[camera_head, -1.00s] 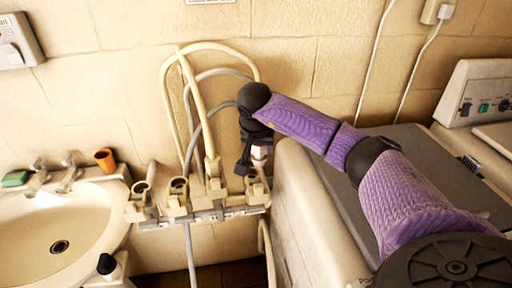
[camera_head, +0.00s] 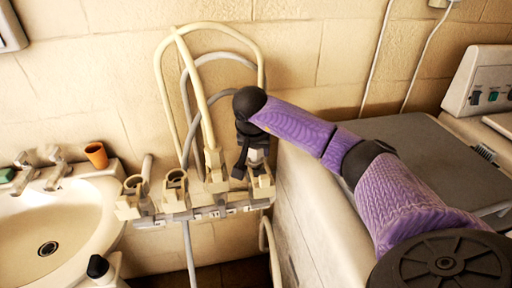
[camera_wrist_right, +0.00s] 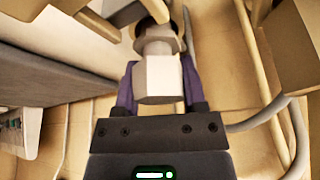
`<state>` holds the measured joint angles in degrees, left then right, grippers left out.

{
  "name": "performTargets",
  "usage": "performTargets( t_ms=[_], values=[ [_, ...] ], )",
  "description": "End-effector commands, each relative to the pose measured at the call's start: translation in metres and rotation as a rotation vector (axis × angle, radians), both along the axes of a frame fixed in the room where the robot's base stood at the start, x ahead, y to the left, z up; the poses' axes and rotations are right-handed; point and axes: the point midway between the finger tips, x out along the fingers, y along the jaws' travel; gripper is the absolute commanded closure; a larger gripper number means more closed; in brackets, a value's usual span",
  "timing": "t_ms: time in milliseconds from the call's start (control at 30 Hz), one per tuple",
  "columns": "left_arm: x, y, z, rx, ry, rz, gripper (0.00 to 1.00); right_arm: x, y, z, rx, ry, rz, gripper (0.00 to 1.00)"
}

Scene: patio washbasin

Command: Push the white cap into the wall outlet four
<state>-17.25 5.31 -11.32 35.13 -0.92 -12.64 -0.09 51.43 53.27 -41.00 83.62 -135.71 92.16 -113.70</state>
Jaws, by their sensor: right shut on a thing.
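My right gripper (camera_head: 247,160) points down at the right end of the wall outlet row. In the right wrist view the gripper (camera_wrist_right: 158,100) is shut on the white cap (camera_wrist_right: 158,78), a blocky piece between its purple fingers. The cap also shows beside the gripper in the head view (camera_head: 259,156). Outlet four (camera_head: 262,187), the rightmost cream fitting, lies directly below the cap. In the wrist view a grey round collar and a cream cylinder line up beyond the cap. I cannot tell how deep the cap sits. My left gripper is out of view.
Cream and grey hoses (camera_head: 208,110) loop above the neighbouring outlets. Two outlets (camera_head: 174,184) to the left have open tops. A washbasin (camera_head: 90,215) with an orange cup (camera_head: 96,155) is at left. A grey-topped machine (camera_head: 420,160) stands close on the right, under my arm.

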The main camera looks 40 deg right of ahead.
Motion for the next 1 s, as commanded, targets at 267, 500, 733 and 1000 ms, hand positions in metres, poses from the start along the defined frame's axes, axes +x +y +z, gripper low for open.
performTargets(
  t_ms=[267,500,733,1000],
  values=[
    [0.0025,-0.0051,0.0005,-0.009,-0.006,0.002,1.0,0.0,-0.0002,0.0006,0.0,0.0,-0.001,1.0],
    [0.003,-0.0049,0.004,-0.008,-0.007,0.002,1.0,-0.0001,-0.0002,0.0012,-0.001,-0.002,-0.002,1.0],
    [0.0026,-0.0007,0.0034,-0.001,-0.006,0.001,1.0,-0.0001,0.0001,0.0005,-0.001,-0.001,-0.001,1.0],
    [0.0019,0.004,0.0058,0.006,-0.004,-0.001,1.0,-0.0002,0.0001,0.0017,-0.001,-0.001,-0.001,1.0]
  ],
)
